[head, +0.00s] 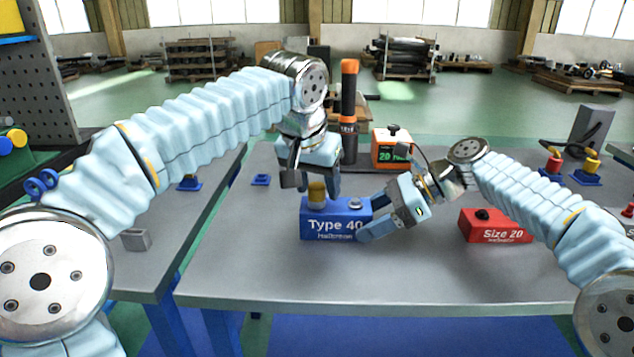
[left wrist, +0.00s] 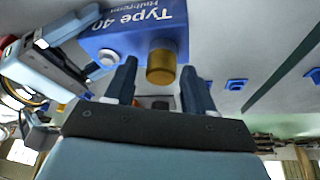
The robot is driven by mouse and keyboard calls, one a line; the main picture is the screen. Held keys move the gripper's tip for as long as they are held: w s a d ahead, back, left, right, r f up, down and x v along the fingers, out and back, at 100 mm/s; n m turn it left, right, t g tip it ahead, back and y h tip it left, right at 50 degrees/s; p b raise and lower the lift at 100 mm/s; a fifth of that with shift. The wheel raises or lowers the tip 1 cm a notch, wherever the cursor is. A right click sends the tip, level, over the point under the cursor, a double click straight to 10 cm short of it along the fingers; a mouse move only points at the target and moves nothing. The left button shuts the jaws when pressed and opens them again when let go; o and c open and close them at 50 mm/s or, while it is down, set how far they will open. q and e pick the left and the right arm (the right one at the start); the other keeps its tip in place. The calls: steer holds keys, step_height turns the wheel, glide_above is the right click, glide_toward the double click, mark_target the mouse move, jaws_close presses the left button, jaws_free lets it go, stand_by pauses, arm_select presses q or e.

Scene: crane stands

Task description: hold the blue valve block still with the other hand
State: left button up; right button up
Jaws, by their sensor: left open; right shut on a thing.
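The blue valve block (head: 336,226), marked "Type 40", stands upright on the grey table. A brass knob (head: 317,191) sits on its top left, and a small silver fitting (head: 355,203) on its top right. My left gripper (head: 312,186) points down over the knob, open. In the left wrist view the brass knob (left wrist: 161,66) appears between its fingertips (left wrist: 159,72), with gaps on both sides. My right gripper (head: 372,217) is shut on the right end of the blue block; it also shows in the left wrist view (left wrist: 72,42).
An orange device with a green display (head: 392,150) and a black-and-orange tool (head: 349,110) stand behind. A small blue piece (head: 261,180) lies left. The front of the table is clear.

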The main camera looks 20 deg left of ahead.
arm_select(q)
steer(key=n+y, duration=0.1)
steer(key=n, duration=0.2)
steer(key=n+y, duration=0.1)
steer(key=n, duration=0.2)
steer(key=shift+n+g+y, duration=0.3)
steer(key=shift+c, duration=0.5)
jaws_close()
steer(key=m+h, duration=0.1)
steer(key=m, duration=0.1)
steer(key=shift+s+a+m, duration=0.1)
steer(key=shift+m, duration=0.2)
steer(key=m+h, duration=0.1)
steer(key=m, duration=0.1)
steer(key=shift+f+m, duration=0.1)
steer(key=shift+m, duration=0.2)
